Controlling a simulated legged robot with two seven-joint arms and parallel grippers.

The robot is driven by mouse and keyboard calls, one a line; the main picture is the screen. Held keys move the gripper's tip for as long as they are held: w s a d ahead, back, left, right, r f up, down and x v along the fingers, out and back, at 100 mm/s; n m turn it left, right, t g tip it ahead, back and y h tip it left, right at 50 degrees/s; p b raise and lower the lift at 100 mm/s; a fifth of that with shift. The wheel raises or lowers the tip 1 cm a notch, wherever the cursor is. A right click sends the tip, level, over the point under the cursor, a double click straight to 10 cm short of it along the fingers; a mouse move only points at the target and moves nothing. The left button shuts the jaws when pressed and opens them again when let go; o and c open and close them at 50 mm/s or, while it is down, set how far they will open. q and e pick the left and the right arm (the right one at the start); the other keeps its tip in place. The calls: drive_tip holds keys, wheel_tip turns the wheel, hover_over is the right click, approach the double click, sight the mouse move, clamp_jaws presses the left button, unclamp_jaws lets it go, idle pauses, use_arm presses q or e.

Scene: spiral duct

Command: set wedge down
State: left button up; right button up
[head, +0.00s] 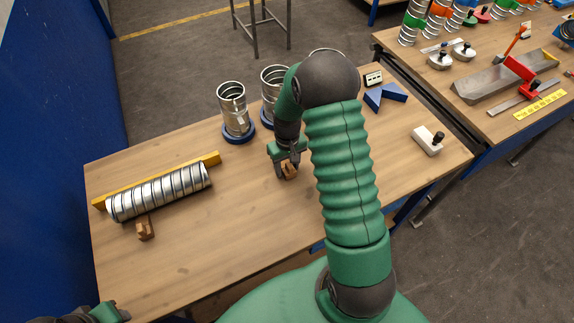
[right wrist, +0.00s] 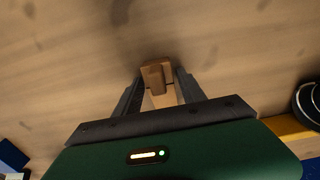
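A small brown wooden wedge (head: 291,171) is at the tabletop between the fingers of my right gripper (head: 288,163). In the right wrist view the wedge (right wrist: 156,75) sits between the two dark fingertips (right wrist: 159,85), which appear to press its sides. Whether its underside touches the table is hard to tell. A second wooden wedge (head: 145,229) stands at the left, against the near side of the ribbed metal spiral duct (head: 160,193). Part of my left gripper (head: 110,313) shows at the bottom left edge; its fingers cannot be made out.
A yellow bar (head: 205,162) lies behind the duct on the wooden table (head: 240,220). Two metal duct pieces on blue rings (head: 238,137) stand behind my right gripper. Blue blocks (head: 373,98) and a white block with a black knob (head: 428,141) lie to the right. The front middle is clear.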

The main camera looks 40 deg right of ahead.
drive_tip(key=shift+o, duration=0.8)
drive_tip(key=shift+s+r, duration=0.1)
drive_tip(key=shift+s, duration=0.05)
